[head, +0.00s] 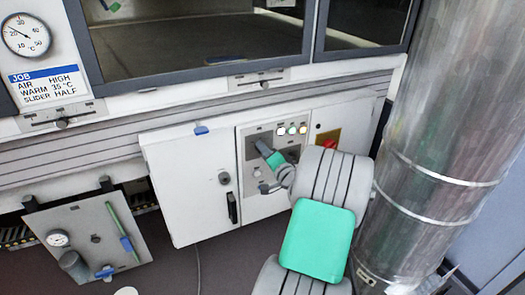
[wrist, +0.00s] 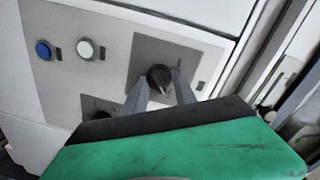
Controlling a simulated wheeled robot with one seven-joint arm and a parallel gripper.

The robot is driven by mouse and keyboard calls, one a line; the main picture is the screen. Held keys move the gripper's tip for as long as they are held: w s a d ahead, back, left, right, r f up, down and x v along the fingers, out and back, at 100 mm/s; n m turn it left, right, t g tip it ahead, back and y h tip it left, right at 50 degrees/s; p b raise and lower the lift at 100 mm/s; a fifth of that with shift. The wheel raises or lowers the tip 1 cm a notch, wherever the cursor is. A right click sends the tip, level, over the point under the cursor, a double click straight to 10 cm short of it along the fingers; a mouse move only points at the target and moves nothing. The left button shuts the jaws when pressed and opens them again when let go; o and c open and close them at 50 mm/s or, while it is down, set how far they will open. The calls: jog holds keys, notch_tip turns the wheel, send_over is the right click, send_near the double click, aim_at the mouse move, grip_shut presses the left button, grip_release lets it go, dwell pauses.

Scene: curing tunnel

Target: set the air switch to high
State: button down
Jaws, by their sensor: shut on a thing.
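A dark round knob (wrist: 159,75) sits on a dark grey square plate (wrist: 200,62) in the wrist view. My gripper (wrist: 160,88) has one finger on each side of the knob and is shut on it. In the head view my gripper (head: 262,148) reaches the upper left dark plate (head: 252,153) of the control panel; the knob is hidden there. No label is readable, so I cannot tell its setting or confirm it is the air switch. A job card (head: 48,83) reads AIR HIGH, WARM 35 °C, SLIDER HALF.
A second dark knob (wrist: 95,106) is partly hidden by my gripper. A blue button (wrist: 43,50) and white button (wrist: 86,49) are nearby. A red switch (head: 328,144) on yellow is right of the panel. A big metal duct (head: 440,110) stands at right.

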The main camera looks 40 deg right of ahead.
jog(key=shift+w+a, duration=0.1)
jog(key=shift+a, duration=0.2)
jog(key=c, duration=1.1)
grip_release()
jog(key=shift+w, duration=0.1)
jog(key=shift+c, duration=0.2)
jog(key=shift+o, duration=0.7)
jog(key=shift+d, duration=0.2)
jog(key=shift+s, duration=0.2)
jog(key=p+v, duration=0.1)
jog(key=v, duration=0.6)
jog(key=shift+s+a, duration=0.2)
jog(key=shift+s, duration=0.15)
jog(key=shift+r, duration=0.15)
